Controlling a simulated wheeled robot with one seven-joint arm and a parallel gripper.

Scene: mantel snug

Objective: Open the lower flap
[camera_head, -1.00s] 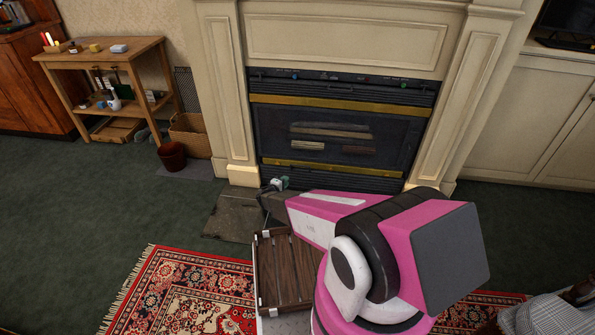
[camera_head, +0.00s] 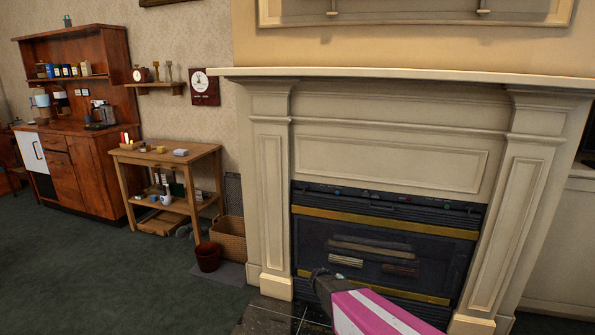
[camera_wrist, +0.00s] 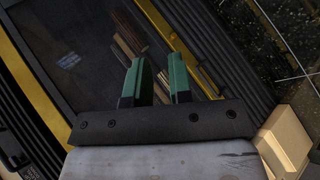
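The lower flap is the black louvred strip (camera_head: 425,308) below the lower brass bar of the fireplace insert (camera_head: 385,245). In the head view my arm hides much of it. In the wrist view the louvred strip (camera_wrist: 216,42) runs diagonally between a brass bar and the dark hearth, and looks closed. My gripper (camera_wrist: 158,60) shows two green fingers apart, with nothing between them. They are in front of the dark glass and the lower brass bar, with no clear contact.
The pale mantel surround (camera_head: 270,200) frames the insert, with dark hearth tiles (camera_head: 268,318) in front. A red-brown pot (camera_head: 208,257) and a wicker basket (camera_head: 230,240) stand left of it, near a wooden side table (camera_head: 170,157). Green carpet at left is clear.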

